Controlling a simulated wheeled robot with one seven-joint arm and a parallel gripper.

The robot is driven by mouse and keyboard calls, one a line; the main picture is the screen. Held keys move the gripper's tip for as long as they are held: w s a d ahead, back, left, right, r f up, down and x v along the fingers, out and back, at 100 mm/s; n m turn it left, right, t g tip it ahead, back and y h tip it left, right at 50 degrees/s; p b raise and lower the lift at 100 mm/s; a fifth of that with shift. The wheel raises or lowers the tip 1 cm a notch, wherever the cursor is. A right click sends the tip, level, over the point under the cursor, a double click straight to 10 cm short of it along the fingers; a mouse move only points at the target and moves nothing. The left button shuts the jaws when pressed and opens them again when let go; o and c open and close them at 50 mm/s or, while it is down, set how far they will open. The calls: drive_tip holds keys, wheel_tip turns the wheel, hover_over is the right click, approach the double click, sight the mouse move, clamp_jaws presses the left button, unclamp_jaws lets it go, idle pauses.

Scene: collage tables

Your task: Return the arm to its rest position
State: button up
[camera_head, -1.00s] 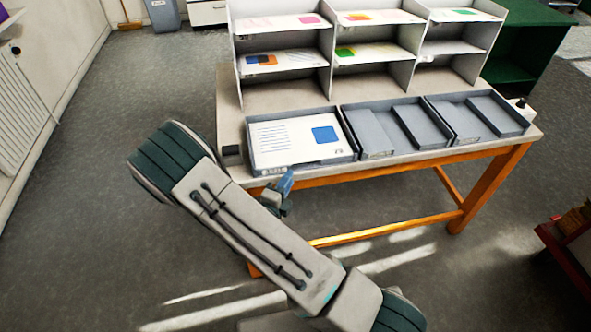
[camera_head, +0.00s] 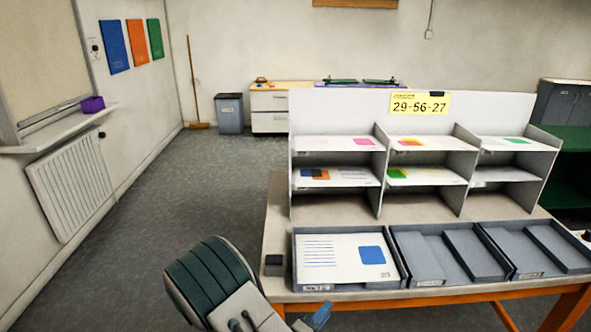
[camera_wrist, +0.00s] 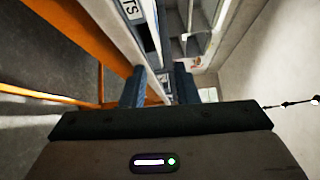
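My arm shows at the bottom of the head view, folded with its dark green elbow left of the table (camera_head: 278,225). My gripper (camera_head: 318,316) shows as a small blue-grey part at the front table edge, just below the left tray. In the wrist view my gripper (camera_wrist: 160,82) has two dark fingers standing apart with nothing held between them. The table's orange frame and a tray front with a label lie close to the fingers there.
Three grey trays line the front; the left tray (camera_head: 398,280) holds a white sheet with a blue square (camera_head: 372,255). A small dark box (camera_head: 273,263) sits beside it. A sorter (camera_head: 383,205) with papers stands behind. Open floor (camera_head: 165,200) lies left, towards a radiator (camera_head: 80,185).

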drive_tip(key=s+d+r+m+g, duration=0.5)
drive_tip(key=d+m+g, duration=0.15)
drive_tip(key=m, duration=0.55)
drive_tip(key=s+d+r+m+g, duration=0.55)
drive_tip(key=m+g, duration=0.25)
drive_tip(key=m, duration=0.5)
drive_tip(key=s+a+r+m+t+y, duration=0.2)
drive_tip(key=r+m+y, duration=0.3)
drive_tip(key=m, duration=0.5)
drive_tip(key=s+a+r+m+t+y+p, duration=0.1)
drive_tip(key=s+a+r+m+t+y, duration=0.1)
drive_tip(key=r+m+y, duration=0.4)
drive_tip(key=s+a+m, duration=0.1)
drive_tip(key=s+m, duration=0.1)
drive_tip(key=m, duration=0.2)
drive_tip(key=shift+s+y, duration=0.3)
